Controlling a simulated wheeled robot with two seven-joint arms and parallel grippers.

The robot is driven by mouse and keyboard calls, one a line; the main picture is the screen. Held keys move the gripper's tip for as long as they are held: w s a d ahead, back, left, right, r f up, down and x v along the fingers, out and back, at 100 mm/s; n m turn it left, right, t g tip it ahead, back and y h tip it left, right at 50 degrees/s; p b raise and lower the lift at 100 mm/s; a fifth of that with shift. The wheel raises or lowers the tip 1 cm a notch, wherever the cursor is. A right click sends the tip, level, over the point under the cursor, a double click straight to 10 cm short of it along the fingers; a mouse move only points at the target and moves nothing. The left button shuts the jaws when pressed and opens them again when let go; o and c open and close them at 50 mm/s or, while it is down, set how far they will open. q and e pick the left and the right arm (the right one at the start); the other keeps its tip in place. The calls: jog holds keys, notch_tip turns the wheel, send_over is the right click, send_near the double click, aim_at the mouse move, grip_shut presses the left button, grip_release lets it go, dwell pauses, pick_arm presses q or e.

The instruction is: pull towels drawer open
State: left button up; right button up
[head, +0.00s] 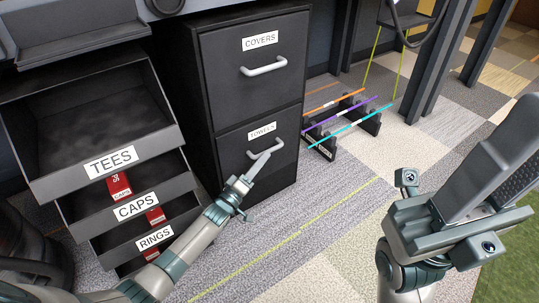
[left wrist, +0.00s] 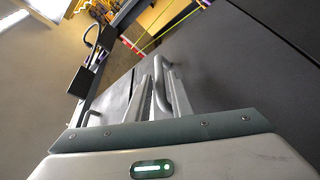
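The towels drawer (head: 232,172) is the lower drawer of the black cabinet, with a white TOWELS label and a pale bar handle (head: 281,146). Its front looks flush with the cabinet. My left gripper (head: 262,165) is at this handle, its fingertips overlapping the bar's left part in the head view. In the left wrist view, the handle (left wrist: 161,88) shows between the fingers, with some gap beside it; contact is unclear. My right gripper (head: 507,172) is large at the right, away from the cabinet, with an inner pad showing and nothing seen in it.
The covers drawer (head: 255,75) is above, closed. A stand of open bins (head: 110,160) labelled TEES, CAPS and RINGS is at the left. A low rack (head: 340,122) with coloured clubs or rods stands right of the cabinet. The carpet before the cabinet is mostly clear.

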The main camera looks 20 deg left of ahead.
aim_at(270, 149)
pick_arm(q)
jog(key=shift+b+x, duration=0.7)
jog(key=shift+x, duration=1.8)
grip_shut()
